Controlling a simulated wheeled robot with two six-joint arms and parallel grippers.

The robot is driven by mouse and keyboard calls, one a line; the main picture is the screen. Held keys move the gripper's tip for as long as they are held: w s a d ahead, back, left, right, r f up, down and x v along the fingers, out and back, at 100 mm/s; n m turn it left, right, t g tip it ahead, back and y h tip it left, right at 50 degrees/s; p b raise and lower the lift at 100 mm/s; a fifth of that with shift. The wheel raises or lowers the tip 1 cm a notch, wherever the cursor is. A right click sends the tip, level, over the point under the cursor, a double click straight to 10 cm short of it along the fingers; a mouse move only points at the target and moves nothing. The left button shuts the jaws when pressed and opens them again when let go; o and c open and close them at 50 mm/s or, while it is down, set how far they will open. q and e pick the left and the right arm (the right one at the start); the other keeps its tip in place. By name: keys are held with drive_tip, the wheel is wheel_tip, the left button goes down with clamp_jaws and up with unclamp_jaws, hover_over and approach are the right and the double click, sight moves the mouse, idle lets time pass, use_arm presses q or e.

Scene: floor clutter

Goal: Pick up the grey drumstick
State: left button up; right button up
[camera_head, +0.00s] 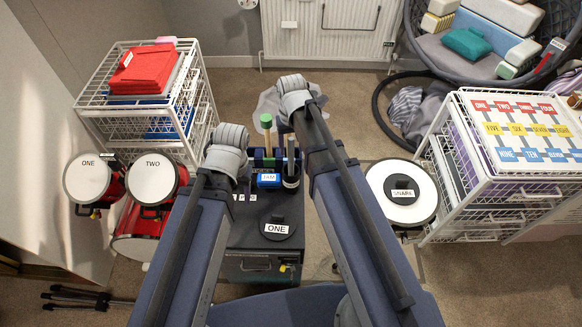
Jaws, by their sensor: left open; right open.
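I cannot clearly make out a grey drumstick. Upright stick-like things stand at the far end of the dark case (253,262): one with a green top (266,133) and a slim greyish one (291,152) close to my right arm. I cannot tell whether the greyish one is a drumstick. My two arms reach forward over the case and end in view at rounded grey joints. The left joint is beside the case's far left corner; the right one is farther forward, past the stick-like things. Neither gripper's fingers show, and the arms hide part of the case.
A snare drum (402,192) is right of my arms, near another rack (440,150). A chair (480,55) and radiator (328,28) are behind. Carpet beyond my arms has free room.

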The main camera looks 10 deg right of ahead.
sight(291, 155)
wheel_tip(291, 155, down, 4)
drive_tip(key=b, duration=0.3)
drive_tip(key=shift+a+f+b, duration=0.1)
drive_tip(key=shift+f+b, duration=0.05)
drive_tip(key=shift+b, duration=0.15)
clamp_jaws()
